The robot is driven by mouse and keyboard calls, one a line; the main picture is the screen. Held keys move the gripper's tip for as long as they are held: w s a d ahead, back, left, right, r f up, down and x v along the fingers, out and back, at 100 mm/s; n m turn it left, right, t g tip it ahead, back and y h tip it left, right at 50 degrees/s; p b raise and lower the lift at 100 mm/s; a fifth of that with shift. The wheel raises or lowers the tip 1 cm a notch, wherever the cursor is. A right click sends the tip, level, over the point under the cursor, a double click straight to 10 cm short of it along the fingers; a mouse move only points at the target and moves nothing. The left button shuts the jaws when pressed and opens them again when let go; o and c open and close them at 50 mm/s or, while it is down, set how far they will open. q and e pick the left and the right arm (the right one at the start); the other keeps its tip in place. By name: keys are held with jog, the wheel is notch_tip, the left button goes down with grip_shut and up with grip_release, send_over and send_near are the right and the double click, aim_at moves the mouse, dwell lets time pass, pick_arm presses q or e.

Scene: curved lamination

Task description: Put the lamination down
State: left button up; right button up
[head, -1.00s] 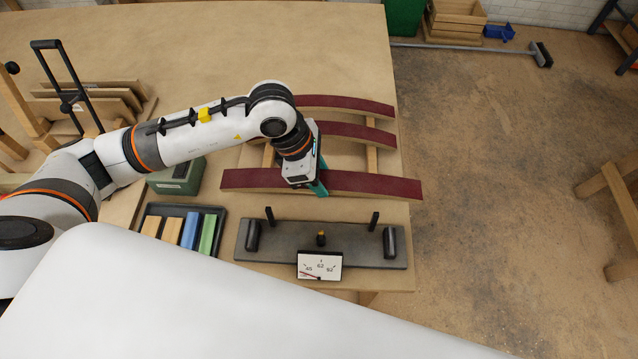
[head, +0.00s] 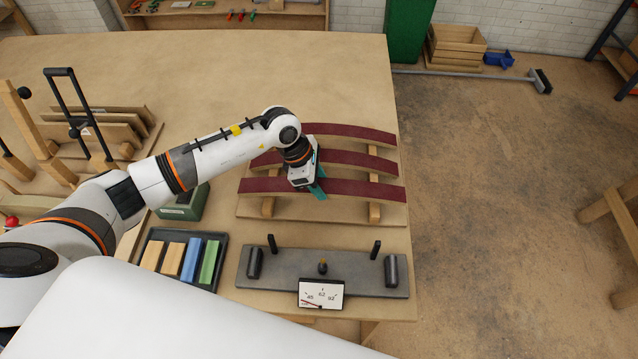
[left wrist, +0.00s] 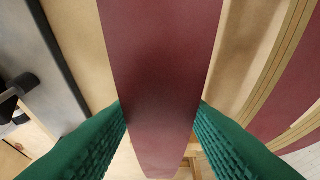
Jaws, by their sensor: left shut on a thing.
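The lamination (head: 355,190) is a long, curved strip with a dark red top, the nearest of three on a wooden rack. My left gripper (head: 318,188) is shut on it near its middle. In the left wrist view the red strip (left wrist: 162,60) runs between the two green ribbed fingers (left wrist: 163,125), one on each side. The strip lies over the rack's wooden supports (head: 375,211); whether it rests fully on them I cannot tell. My right gripper is not in view.
Two more red laminations (head: 350,133) lie behind on the rack. In front stands a grey gauge fixture (head: 285,268) with posts, rollers and a dial (head: 321,294). A tray of coloured blocks (head: 150,271) and a green box (head: 184,205) are to the left. The table's right edge is close.

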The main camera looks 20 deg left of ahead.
pick_arm(q)
jog(key=shift+f, duration=1.1)
jog(key=o, duration=1)
jog(key=shift+r, duration=0.15)
jog(key=shift+r, duration=0.25)
jog(key=shift+a+r, duration=0.25)
jog(key=shift+r, duration=0.05)
jog(key=b+v, duration=0.3)
jog(key=v, duration=0.6)
jog(key=shift+s+a+r, duration=0.1)
jog(key=shift+r, duration=0.25)
jog(key=shift+s+a+r, duration=0.15)
jog(key=shift+a+r, duration=0.05)
jog(key=shift+r, duration=0.45)
